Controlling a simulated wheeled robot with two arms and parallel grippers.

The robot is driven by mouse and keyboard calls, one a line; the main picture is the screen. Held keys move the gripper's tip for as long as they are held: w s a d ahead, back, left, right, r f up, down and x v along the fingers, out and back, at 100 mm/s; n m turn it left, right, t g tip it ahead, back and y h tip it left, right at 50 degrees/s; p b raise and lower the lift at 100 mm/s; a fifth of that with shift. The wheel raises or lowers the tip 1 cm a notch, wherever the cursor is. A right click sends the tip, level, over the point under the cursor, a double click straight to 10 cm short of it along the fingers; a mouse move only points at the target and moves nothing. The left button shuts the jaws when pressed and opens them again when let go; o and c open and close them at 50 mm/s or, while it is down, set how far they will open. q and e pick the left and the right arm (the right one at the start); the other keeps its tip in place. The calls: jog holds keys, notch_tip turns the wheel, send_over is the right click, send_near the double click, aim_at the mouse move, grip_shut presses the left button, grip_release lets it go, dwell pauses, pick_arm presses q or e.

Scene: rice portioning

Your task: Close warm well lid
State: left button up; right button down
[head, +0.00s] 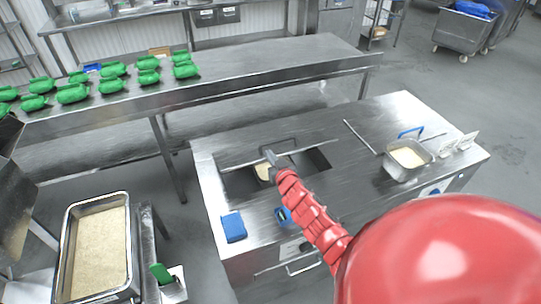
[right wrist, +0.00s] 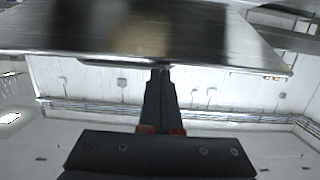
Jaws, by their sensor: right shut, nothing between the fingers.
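The warm well (head: 318,157) is a dark rectangular opening in the steel counter, with pale food (head: 263,172) visible inside. Its steel lid (head: 235,164) shows as a thin, nearly edge-on strip along the back of the opening, so the well stands uncovered. A dark loop handle shows behind the strip. My right gripper (head: 270,157) reaches over the well to the lid. In the right wrist view, the shut, empty fingertips (right wrist: 161,72) are at the edge of a wide steel plate (right wrist: 220,45), seemingly the lid; contact is unclear. My left gripper is not in view.
A blue block (head: 233,227) lies at the counter's front left. A steel pan of pale food (head: 407,155) with a blue-handled tool stands at the right. A large grain tray (head: 128,250) is at lower left.

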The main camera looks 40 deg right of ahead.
jog(key=f, duration=0.1)
jog(key=s+f+b, duration=0.1)
jog(key=f+b, duration=0.1)
jog(key=shift+s+a+f, duration=0.15)
jog(key=shift+s+f, duration=0.1)
jog(key=shift+s, duration=0.15)
